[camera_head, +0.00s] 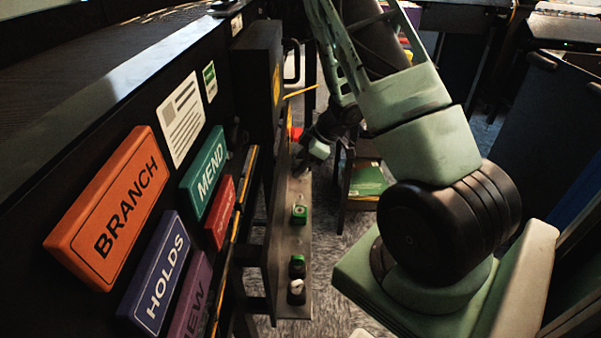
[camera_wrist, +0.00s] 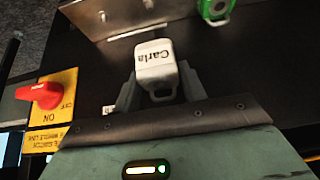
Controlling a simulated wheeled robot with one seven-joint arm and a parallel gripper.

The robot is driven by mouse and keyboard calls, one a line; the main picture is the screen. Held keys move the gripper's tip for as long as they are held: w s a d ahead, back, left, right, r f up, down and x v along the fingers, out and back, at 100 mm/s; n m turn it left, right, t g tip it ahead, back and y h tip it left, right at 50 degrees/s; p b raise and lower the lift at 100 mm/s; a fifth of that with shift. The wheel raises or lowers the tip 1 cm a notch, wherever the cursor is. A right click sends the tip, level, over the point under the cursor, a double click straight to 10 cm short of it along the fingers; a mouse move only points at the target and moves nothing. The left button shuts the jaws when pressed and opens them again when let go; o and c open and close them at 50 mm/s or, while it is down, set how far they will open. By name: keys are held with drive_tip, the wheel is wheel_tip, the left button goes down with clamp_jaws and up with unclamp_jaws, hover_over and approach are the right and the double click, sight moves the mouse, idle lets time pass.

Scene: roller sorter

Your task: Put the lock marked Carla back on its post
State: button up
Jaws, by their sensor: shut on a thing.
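The white lock marked Carla (camera_wrist: 155,62) is between the fingers of my gripper (camera_wrist: 158,86) in the wrist view. My gripper is shut on it, and its shackle shows toward the palm. A metal rail (camera_wrist: 112,20) with small posts (camera_wrist: 148,4) lies beyond the lock. I see a gap between the lock and the rail in the picture, but cannot tell the true distance. In the head view my gripper (camera_head: 317,149) is at the far end of the rail (camera_head: 291,238); the held lock is not distinct there.
A green lock (camera_head: 299,214) sits midway along the rail. A red switch (camera_wrist: 45,93) on a yellow plate is left of my gripper. Coloured signs, including BRANCH (camera_head: 112,207), line the left.

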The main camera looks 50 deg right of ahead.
drive_tip(key=shift+r+p, duration=2.75)
drive_tip(key=shift+p, duration=0.15)
drive_tip(key=shift+f, duration=0.15)
